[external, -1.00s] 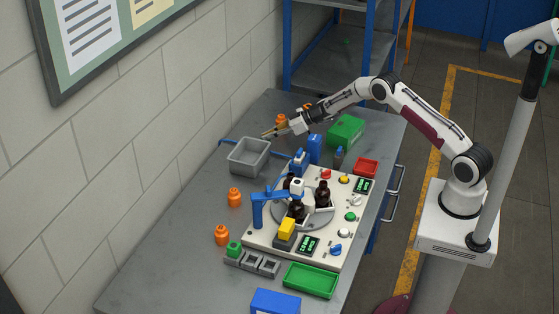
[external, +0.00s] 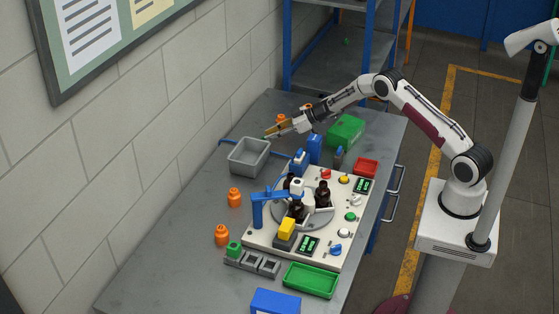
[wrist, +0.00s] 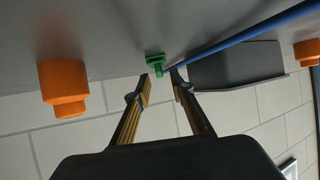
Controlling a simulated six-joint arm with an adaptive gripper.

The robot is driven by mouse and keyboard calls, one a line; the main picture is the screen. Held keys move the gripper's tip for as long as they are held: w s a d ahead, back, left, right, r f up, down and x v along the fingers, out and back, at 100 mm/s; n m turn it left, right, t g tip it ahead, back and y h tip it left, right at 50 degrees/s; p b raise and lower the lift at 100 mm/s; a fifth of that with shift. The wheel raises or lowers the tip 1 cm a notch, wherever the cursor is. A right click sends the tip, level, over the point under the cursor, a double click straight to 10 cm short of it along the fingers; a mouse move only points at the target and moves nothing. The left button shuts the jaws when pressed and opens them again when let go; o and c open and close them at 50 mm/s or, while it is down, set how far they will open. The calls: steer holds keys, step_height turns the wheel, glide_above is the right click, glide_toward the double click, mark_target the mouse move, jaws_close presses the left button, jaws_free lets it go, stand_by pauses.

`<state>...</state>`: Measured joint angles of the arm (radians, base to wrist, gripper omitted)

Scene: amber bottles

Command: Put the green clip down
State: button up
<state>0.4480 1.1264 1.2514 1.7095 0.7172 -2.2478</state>
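The green clip (wrist: 156,64) is small and shows in the wrist view just beyond my fingertips, against the grey table top. In the external view a tiny bit of green (external: 265,137) shows at my fingertips. My gripper (external: 268,132) is low behind the grey bin. In the wrist view its two fingers (wrist: 160,88) stand apart with a gap between the tips, and nothing is clamped between them. I cannot tell whether the clip touches the table or a fingertip.
The grey bin (external: 234,158) stands just in front of my gripper, with the blue rod (external: 228,143) behind it. An orange bottle (wrist: 63,88) stands to one side in the wrist view. The turntable machine (external: 257,238) fills the table's middle. The wall is close on the left.

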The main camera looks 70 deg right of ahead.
steer(key=shift+s+d+r, duration=0.15)
steer(key=shift+s+r, duration=0.15)
steer(key=shift+s, duration=0.05)
steer(key=v, duration=0.2)
steer(key=shift+s+d+r, duration=0.15)
steer(key=shift+s, duration=0.15)
step_height(320, 180, up, 7)
steer(key=shift+w, duration=0.1)
stand_by(0.4)
